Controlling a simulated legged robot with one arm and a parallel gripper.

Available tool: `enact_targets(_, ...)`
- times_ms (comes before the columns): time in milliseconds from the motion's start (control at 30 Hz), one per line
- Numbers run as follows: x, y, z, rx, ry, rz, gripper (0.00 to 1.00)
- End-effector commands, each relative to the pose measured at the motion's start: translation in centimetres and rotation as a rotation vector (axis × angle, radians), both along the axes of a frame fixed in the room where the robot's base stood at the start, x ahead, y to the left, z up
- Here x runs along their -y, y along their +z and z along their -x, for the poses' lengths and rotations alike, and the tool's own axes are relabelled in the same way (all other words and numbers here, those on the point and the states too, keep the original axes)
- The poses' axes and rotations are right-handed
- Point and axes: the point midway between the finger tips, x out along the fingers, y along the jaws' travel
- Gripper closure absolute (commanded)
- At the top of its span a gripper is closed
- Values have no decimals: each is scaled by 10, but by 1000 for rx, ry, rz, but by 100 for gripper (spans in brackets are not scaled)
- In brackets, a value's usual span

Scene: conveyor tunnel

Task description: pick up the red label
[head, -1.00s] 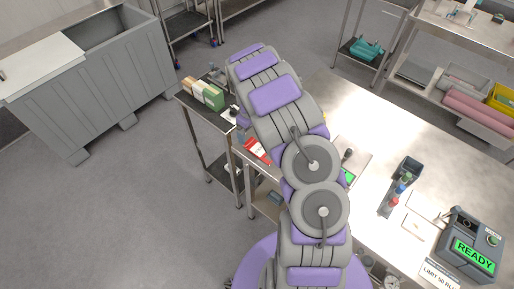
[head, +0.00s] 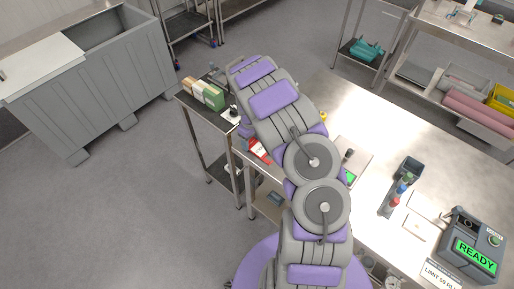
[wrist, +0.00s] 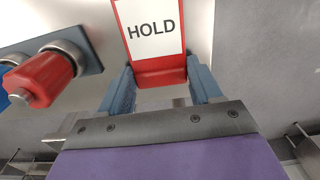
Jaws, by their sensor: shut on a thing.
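The red label (wrist: 160,72) has a white panel printed HOLD and fills the top middle of the wrist view. Its lower red end sits between the two blue-grey fingers of my gripper (wrist: 162,84), which is shut on it. The top of the label runs out of the wrist view. In the head view, a small red and white piece (head: 259,151) shows at the left edge of the steel table, beside my arm; it looks like the same label. My arm hides the gripper's fingers in the head view.
A red cylinder (wrist: 40,78) on a blue-grey plate is close at left in the wrist view. The steel table (head: 352,118) carries a grey READY device (head: 470,245) at right. A dark side stand (head: 212,107) holds green and tan boxes.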

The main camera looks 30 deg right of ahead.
Motion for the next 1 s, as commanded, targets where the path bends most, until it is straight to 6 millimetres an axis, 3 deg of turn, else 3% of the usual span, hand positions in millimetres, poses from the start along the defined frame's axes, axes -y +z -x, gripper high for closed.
enact_targets(233, 0, 0, 0, 0, 0, 0, 66)
enact_targets(567, 0, 4, 0, 1, 0, 0, 66)
enact_targets(867, -1, 37, 0, 0, 1, 0, 66)
enact_targets(1000, -3, 38, 16, -2, -1, 2, 66)
